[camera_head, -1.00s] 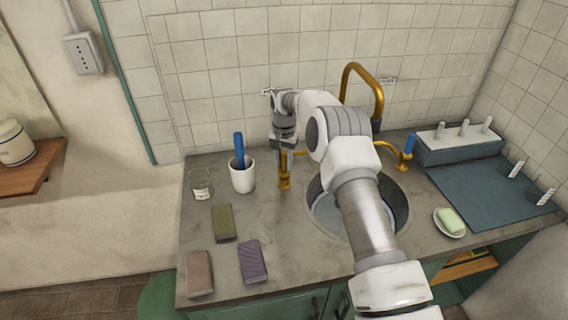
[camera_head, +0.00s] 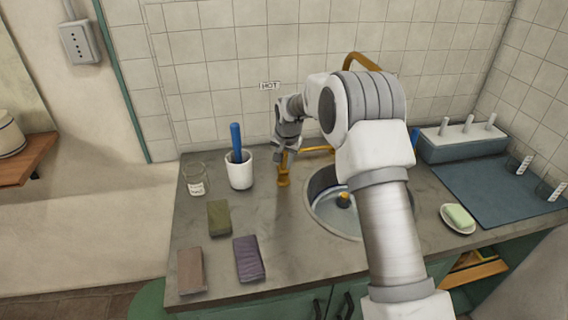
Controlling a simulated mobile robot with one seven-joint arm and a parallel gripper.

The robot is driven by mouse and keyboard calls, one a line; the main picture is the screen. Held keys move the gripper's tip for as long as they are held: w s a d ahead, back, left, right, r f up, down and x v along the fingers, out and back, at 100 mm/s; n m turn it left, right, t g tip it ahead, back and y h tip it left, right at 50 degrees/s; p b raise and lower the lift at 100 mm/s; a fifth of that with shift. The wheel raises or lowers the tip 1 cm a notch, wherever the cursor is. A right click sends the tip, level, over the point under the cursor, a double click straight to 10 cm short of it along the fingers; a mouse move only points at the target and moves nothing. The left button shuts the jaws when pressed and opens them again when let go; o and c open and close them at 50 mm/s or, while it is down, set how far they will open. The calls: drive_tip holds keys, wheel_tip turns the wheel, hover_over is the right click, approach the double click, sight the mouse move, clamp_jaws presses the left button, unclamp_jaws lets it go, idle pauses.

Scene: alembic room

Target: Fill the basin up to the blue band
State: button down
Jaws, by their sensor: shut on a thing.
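The round metal basin (camera_head: 322,224) is sunk in the counter, partly hidden behind my arm. A brass fitting (camera_head: 343,200) shows low inside it. The inside looks pale blue-grey; I cannot make out the blue band or a water level. The brass tap (camera_head: 352,64) rises behind the basin, its spout mostly hidden by my arm. A brass tap post (camera_head: 283,181) stands left of the basin, below a HOT label (camera_head: 270,86) on the wall. My gripper (camera_head: 282,159) is at the top of this post, shut on what looks like its handle, which is mostly hidden.
A white cup (camera_head: 240,175) with a blue-handled tool and a glass jar (camera_head: 196,184) stand left. Several sponges, such as the purple one (camera_head: 249,259), lie in front. A soap dish (camera_head: 446,219), a blue mat (camera_head: 500,195) and a pegged rack (camera_head: 462,149) are right.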

drive_tip(key=shift+r, duration=0.1)
drive_tip(key=c, duration=0.6)
unclamp_jaws()
drive_tip(key=v, duration=1.7)
drive_tip(key=shift+r, duration=0.2)
